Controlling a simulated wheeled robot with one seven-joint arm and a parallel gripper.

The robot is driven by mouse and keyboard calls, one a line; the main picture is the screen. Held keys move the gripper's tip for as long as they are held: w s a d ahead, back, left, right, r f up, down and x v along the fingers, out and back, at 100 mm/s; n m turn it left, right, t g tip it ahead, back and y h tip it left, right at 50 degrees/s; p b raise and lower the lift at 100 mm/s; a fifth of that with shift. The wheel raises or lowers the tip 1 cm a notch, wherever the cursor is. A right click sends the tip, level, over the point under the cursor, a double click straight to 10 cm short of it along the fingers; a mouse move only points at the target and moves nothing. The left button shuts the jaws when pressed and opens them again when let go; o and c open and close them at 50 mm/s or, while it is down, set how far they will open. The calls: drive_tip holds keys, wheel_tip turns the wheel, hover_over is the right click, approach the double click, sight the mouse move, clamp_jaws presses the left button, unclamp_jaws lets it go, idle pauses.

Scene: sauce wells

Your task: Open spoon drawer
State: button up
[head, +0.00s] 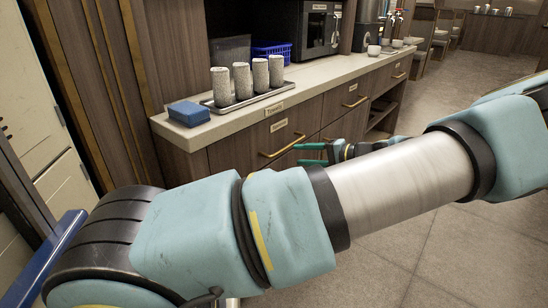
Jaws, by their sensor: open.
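The wood-fronted cabinet under the counter has a row of drawers with brass bar handles and small labels. The nearest drawer (250,145) is shut, with its handle (282,145) across the front and a label (278,125) above it, too small to read surely. A second shut drawer (335,107) to its right has its own handle (354,102) and label (353,87). Which is the spoon drawer I cannot tell. My gripper (300,154) is open, its green fingers pointing left, just right of and below the nearest handle. They look empty; whether they touch the cabinet is unclear.
On the counter (240,118) stand a tray (225,108) with several speckled cups (241,79), a blue box (189,113), a blue basket (271,53) and a dark machine (318,30). My arm crosses the foreground. Open floor (420,235) lies right of the cabinet.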

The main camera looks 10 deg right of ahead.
sight(286, 148)
drive_tip(key=shift+m+t, duration=0.4)
drive_tip(key=shift+t, duration=0.5)
drive_tip(key=x, duration=0.2)
drive_tip(key=w+d+x, duration=0.1)
drive_tip(key=x, duration=0.5)
drive_tip(key=shift+w+d+p, duration=0.15)
drive_tip(key=shift+p, duration=0.25)
drive_tip(key=shift+c, duration=0.3)
clamp_jaws()
